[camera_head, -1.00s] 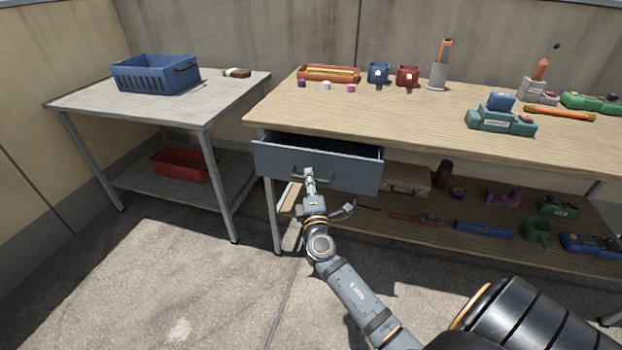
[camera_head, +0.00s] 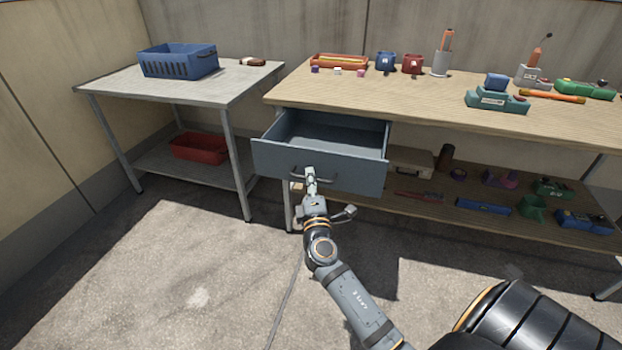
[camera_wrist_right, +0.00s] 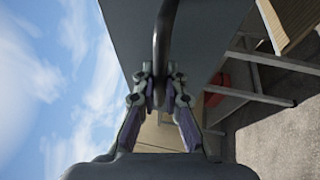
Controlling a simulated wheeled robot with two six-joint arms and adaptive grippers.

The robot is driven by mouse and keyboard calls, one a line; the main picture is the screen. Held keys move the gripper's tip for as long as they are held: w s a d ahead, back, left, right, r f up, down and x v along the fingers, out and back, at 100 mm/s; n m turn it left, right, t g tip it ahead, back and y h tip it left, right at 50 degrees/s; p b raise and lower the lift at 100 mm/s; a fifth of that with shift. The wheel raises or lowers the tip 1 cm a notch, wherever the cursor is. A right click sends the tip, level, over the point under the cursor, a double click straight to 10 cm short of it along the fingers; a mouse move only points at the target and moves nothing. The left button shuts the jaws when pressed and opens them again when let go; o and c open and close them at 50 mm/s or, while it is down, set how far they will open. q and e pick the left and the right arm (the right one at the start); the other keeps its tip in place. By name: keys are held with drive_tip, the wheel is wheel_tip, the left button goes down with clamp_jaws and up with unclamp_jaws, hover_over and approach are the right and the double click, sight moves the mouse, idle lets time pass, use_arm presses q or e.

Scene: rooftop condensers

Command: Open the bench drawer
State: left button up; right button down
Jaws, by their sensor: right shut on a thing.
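The grey-blue bench drawer (camera_head: 350,168) stands well out from under the wooden bench top (camera_head: 420,95), and its inside looks empty. Its dark bar handle (camera_head: 327,180) is on the drawer front. My right gripper (camera_head: 311,174) is shut on the handle. In the right wrist view the dark handle (camera_wrist_right: 160,45) runs between the two fingertips (camera_wrist_right: 158,92), with the drawer front (camera_wrist_right: 205,35) beyond. My left gripper does not show in any view.
A grey side table (camera_head: 115,82) with a blue basket (camera_head: 178,61) stands left of the bench. A red bin (camera_head: 200,148) sits on its lower shelf. Mugs, tools and boxes lie on the bench top and lower shelf. The concrete floor (camera_head: 180,260) in front is clear.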

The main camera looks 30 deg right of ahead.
drive_tip(key=c, duration=1.4)
unclamp_jaws()
drive_tip(key=v, duration=0.7)
drive_tip(key=shift+s, duration=0.2)
drive_tip(key=shift+f, duration=0.1)
